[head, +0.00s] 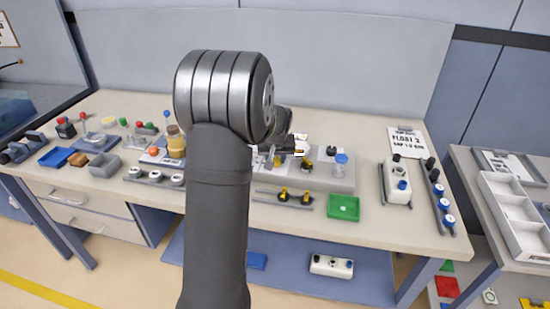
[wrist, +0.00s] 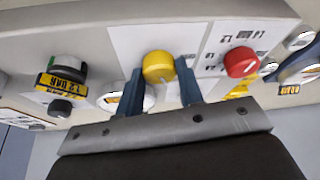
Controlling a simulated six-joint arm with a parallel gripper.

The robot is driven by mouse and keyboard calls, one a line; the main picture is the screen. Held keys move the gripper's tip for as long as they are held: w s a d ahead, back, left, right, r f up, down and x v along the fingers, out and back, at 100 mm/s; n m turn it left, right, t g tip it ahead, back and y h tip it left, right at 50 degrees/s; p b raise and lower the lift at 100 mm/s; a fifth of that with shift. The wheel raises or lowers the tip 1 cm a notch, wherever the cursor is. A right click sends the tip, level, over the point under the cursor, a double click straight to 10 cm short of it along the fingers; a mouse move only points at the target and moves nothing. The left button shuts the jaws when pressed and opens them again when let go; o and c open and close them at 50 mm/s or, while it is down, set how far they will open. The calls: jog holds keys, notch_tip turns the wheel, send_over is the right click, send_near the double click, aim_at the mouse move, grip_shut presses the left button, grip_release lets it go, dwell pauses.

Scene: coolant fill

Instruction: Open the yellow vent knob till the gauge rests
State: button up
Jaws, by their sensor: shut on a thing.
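The yellow vent knob (wrist: 158,66) stands on a white plate on the grey panel (wrist: 215,25) in the wrist view. My gripper (wrist: 159,72) has one finger on each side of the knob and is shut on it. Below the knob, a round white face (wrist: 149,104) shows partly between the fingers; no needle can be read on it. In the head view my arm hides the knob and most of my gripper.
A red knob (wrist: 240,62) sits close right of the yellow one. A dark knob with a yellow label (wrist: 62,81) is to the left. In the head view, a green tray (head: 343,207) and yellow-and-black valves (head: 283,195) lie before the grey unit (head: 335,182).

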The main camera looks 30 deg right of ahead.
jog(key=n+y, duration=0.1)
jog(key=n, duration=0.1)
jog(key=n+y, duration=0.1)
jog(key=n, duration=0.2)
jog(key=shift+d+n+t, duration=0.2)
jog(key=shift+n+t, duration=0.1)
jog(key=n+y, duration=0.2)
jog(key=n, duration=0.3)
jog(key=shift+d, duration=0.1)
jog(key=shift+n, duration=0.3)
jog(key=o, duration=1)
jog(key=v, duration=1.7)
jog(key=shift+w+d+r, duration=0.2)
jog(key=shift+w+r, duration=0.05)
jog(key=shift+r, duration=0.1)
